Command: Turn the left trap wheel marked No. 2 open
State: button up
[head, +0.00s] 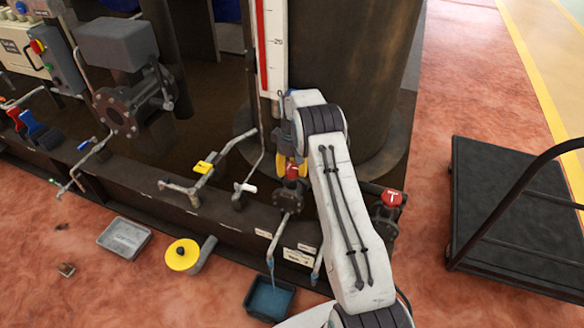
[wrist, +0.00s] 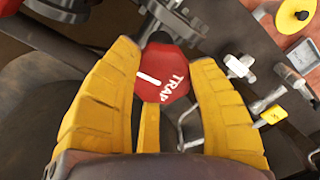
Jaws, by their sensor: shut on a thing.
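The left trap wheel (head: 292,171) is a red knob on a pipe valve at the base of the large dark tank. My gripper (head: 291,165) reaches down to it, yellow fingers on both sides. In the wrist view the wheel's red face (wrist: 163,88) shows the word TRAP and a white line, between the fingers of my gripper (wrist: 165,66). The gripper is shut on this wheel. No No. 2 mark can be read. A second red wheel (head: 391,198) sits to the right, apart from the gripper. Bluish liquid runs from the pipe below the left wheel into a dark tray (head: 269,299).
A yellow-handled valve (head: 203,168) and a white-handled one (head: 244,188) stand left of the gripper. A yellow disc (head: 182,254) and a grey tray (head: 124,237) lie on the floor. A black cart (head: 510,205) stands at right. A gauge board (head: 272,45) rises behind the gripper.

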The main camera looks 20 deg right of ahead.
aim_at(292, 168)
jog(key=shift+s+f+n, duration=0.1)
jog(key=shift+n, duration=0.9)
jog(key=o, duration=1.2)
jog(key=shift+o, duration=0.2)
notch_tip(292, 168, up, 12)
